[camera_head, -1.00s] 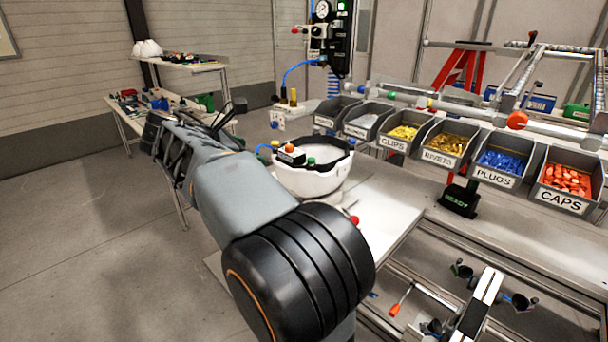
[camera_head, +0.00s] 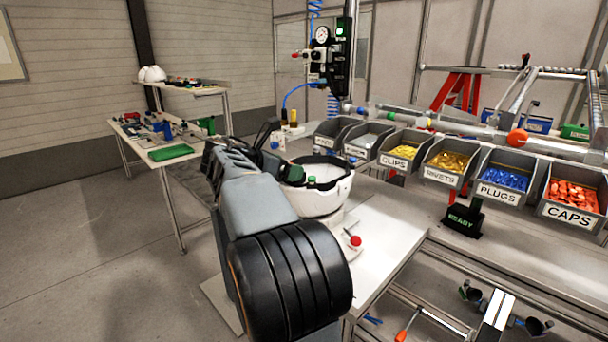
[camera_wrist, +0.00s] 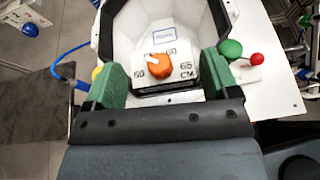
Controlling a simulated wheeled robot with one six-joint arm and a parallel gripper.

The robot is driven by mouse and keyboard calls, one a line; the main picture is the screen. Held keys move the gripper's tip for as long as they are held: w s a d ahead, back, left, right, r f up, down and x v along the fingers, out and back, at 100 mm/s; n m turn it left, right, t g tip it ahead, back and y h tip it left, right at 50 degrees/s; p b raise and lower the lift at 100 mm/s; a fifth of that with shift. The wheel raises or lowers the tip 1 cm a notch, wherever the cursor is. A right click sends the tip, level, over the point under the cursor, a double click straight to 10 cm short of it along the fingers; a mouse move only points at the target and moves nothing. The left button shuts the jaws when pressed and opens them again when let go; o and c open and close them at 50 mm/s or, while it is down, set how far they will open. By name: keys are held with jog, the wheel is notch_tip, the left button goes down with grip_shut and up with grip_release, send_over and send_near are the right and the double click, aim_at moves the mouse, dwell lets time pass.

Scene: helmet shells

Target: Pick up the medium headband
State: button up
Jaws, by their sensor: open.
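No part is clearly recognisable as the medium headband. In the wrist view, my gripper (camera_wrist: 162,82) is open, with its green fingers apart and nothing seen held between them. Between and just beyond the fingers is a white size block with an orange dial (camera_wrist: 161,64), marked in CM. It sits at the edge of an upturned white helmet shell (camera_wrist: 150,25) with a black inner rim. In the head view, the white helmet shell (camera_head: 326,198) stands on the workbench. My arm hides part of the shell and most of my gripper.
A row of grey bins (camera_head: 505,178) stands along the right, holding clips, rivets, plugs and caps. A red knob (camera_head: 355,241) is in front of the shell. A side table (camera_head: 133,137) at the back left holds loose parts and a green tray (camera_head: 170,153). Floor at left is clear.

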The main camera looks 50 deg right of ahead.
jog(key=shift+x, duration=1.7)
jog(key=shift+c, duration=0.3)
jog(key=c, duration=0.6)
jog(key=shift+o, duration=0.2)
